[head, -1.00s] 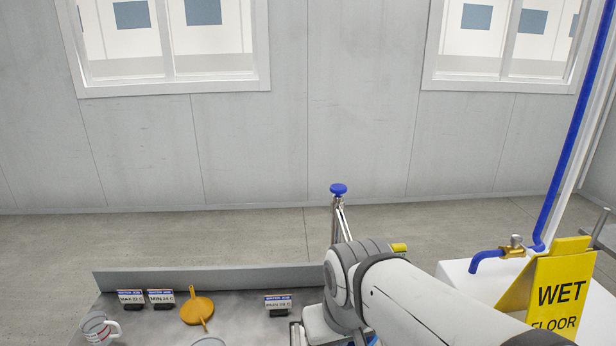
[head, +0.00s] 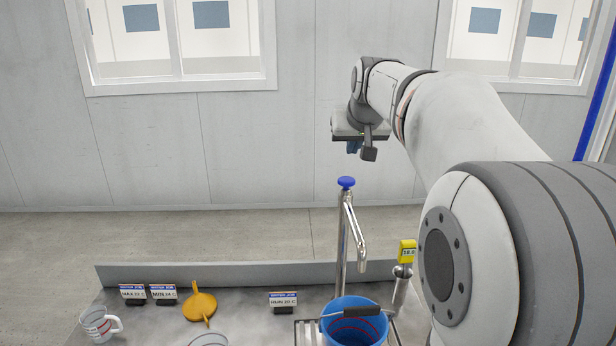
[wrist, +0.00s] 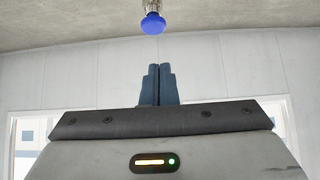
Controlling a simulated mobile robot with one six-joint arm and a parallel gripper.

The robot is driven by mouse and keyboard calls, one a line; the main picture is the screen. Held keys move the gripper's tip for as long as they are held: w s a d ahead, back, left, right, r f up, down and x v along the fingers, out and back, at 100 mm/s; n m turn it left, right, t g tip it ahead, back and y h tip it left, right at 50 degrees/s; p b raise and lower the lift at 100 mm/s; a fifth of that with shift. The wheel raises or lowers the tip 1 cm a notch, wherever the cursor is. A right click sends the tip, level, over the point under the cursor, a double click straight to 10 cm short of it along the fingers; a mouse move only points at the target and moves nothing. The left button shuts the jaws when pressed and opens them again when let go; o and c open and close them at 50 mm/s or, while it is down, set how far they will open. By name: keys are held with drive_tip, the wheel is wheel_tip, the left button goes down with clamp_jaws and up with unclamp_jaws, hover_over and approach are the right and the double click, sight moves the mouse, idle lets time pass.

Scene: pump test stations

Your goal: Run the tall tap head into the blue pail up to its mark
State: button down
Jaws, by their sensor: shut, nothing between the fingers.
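The tall tap (head: 341,240) is a chrome post with a blue knob (head: 346,183) on top and a spout bending down to the right. The blue pail (head: 331,329) stands below and in front of the spout, with a dark grip on its handle and a red line inside. I see no water stream. My gripper (head: 353,147) is shut and empty, raised above the blue knob and apart from it. The wrist view shows the closed blue fingers (wrist: 158,85) with the knob (wrist: 153,23) beyond them.
A yellow reading device (head: 407,251) stands right of the tap in a metal holder. An orange funnel (head: 201,305), a measuring jug (head: 98,324) and small signs (head: 283,301) are on the bench to the left. A low backsplash (head: 200,272) runs behind.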

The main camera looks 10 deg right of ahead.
drive_tip(key=shift+w+d+r, duration=0.55)
drive_tip(key=shift+w+r, duration=0.1)
drive_tip(key=shift+w, duration=0.1)
drive_tip(key=p, duration=0.2)
hover_over(345, 177)
drive_tip(key=s, duration=0.3)
drive_tip(key=f, duration=0.7)
drive_tip(key=shift+a, duration=0.25)
wheel_tip(345, 177, down, 3)
drive_tip(key=shift+w+r, duration=0.15)
drive_tip(key=shift+r, duration=0.05)
drive_tip(key=shift+f, duration=0.8)
